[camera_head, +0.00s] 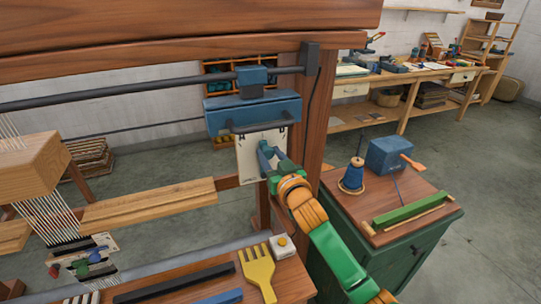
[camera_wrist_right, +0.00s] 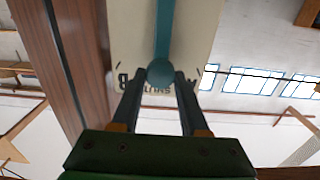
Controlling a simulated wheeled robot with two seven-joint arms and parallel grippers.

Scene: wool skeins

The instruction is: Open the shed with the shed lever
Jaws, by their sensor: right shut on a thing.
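The shed lever (camera_wrist_right: 163,30) is a teal bar with a round knob, in front of a cream plate (camera_wrist_right: 125,40) in the right wrist view. Lettering on the plate, partly covered, seems to read "SHUT" near the knob. My right gripper (camera_wrist_right: 160,95) has its two dark fingers closed on either side of the knob. In the head view the plate (camera_head: 246,165) hangs under a blue box (camera_head: 240,112) on the loom post, and my right gripper (camera_head: 267,152) reaches it from the lower right, hiding most of the lever. My left gripper is not in view.
The loom's wooden post (camera_head: 314,130) stands just right of the plate. A green cabinet (camera_head: 425,190) with a blue spool (camera_head: 352,178) is at right. A yellow comb (camera_head: 257,270) lies on the front bench. Warp threads and a wooden beam (camera_head: 150,203) are at left.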

